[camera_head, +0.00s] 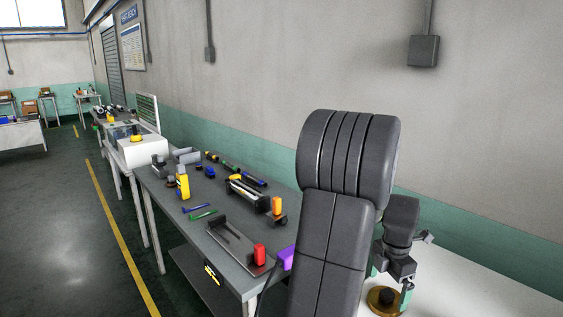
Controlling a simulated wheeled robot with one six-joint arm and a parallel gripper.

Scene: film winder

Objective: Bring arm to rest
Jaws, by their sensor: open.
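My arm, in large dark grey links, rises in the front right of the head view and folds over at the top. My gripper (392,283) hangs low behind it on the right, its teal-tipped fingers apart. A brass-coloured disc with a black knob (386,299) lies on the white surface just below the fingers. I cannot tell whether the fingers touch it. The upper arm hides part of the bench and wall behind it.
A grey workbench (228,268) left of my arm carries a red-handled plate (259,254), a yellow tool (183,182), a roller device (248,194) and a purple block (287,258) close to the arm. The white surface (490,275) at right is mostly clear. Open floor lies left.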

